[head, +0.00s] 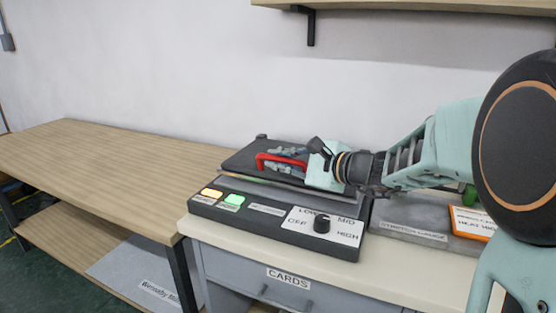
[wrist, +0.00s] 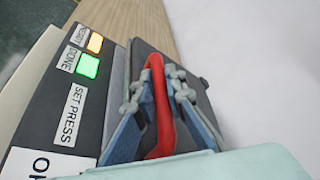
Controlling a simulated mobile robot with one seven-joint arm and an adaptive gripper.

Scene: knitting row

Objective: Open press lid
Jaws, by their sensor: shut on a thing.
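The press (head: 260,216) stands on a cream-topped cabinet, with a dark flat lid (head: 247,157) at its back. A red handle (head: 275,160) is fixed on the lid, and it also shows in the wrist view (wrist: 158,100). My gripper (head: 286,154) reaches in from the right and is shut on the red handle. In the wrist view its two fingers (wrist: 157,92) lie on either side of the handle bar. The lid looks nearly level and close over the press base. My gripper hides part of the lid.
The press front carries a lit orange READY lamp (head: 212,193), a lit green DONE lamp (head: 235,199) and a black dial (head: 322,223). A grey stretch gauge (head: 410,228) stands to the right. A bare wooden table (head: 120,155) is at the left. A shelf (head: 420,6) hangs above.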

